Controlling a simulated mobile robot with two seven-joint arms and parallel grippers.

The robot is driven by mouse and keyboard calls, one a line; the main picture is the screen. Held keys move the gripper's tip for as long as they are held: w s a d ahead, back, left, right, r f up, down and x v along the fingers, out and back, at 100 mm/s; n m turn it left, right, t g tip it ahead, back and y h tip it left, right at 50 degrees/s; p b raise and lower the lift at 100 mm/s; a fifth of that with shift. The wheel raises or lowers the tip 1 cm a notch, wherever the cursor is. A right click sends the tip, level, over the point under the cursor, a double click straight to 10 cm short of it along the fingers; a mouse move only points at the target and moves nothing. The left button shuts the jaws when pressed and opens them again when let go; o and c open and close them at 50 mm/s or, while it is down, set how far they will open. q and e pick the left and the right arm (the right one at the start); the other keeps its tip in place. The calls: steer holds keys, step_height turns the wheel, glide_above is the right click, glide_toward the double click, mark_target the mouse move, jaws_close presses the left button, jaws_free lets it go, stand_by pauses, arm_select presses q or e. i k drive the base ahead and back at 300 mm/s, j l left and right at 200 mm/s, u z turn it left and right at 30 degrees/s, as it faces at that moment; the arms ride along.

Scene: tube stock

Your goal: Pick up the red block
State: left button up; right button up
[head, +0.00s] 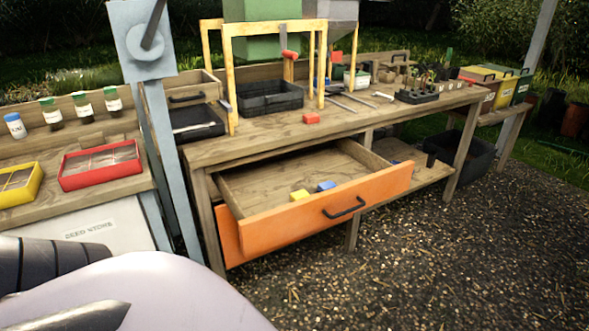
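Neither of my grippers can be made out in the head view; only parts of my own body and arm show at the bottom left, well away from the block.
Below the block, an orange-fronted drawer (290,228) stands open, holding a yellow block (299,195) and a blue block (326,186). The yellow frame (231,85) and black crate (268,104) stand left of the block. A grey post (168,130) rises at left. Gravel ground lies clear in front.

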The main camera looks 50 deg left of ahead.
mark_target(313, 118)
steer(key=u, duration=1.4)
steer(key=i+l, duration=0.2)
steer(key=i+l+u, duration=0.15)
steer(key=l, duration=0.3)
steer(key=i+l, duration=0.2)
steer(key=l, duration=0.15)
steer(key=i+l+u, duration=0.35)
steer(key=l, duration=0.3)
steer(key=i+l+u, duration=0.2)
steer(key=l, duration=0.15)
steer(key=l+u, duration=0.2)
steer(key=l, duration=0.15)
steer(key=i+l+u, duration=0.15)
steer(key=l, duration=0.25)
steer(key=i+l+u, duration=0.2)
steer(key=l, duration=0.2)
steer(key=k, duration=0.1)
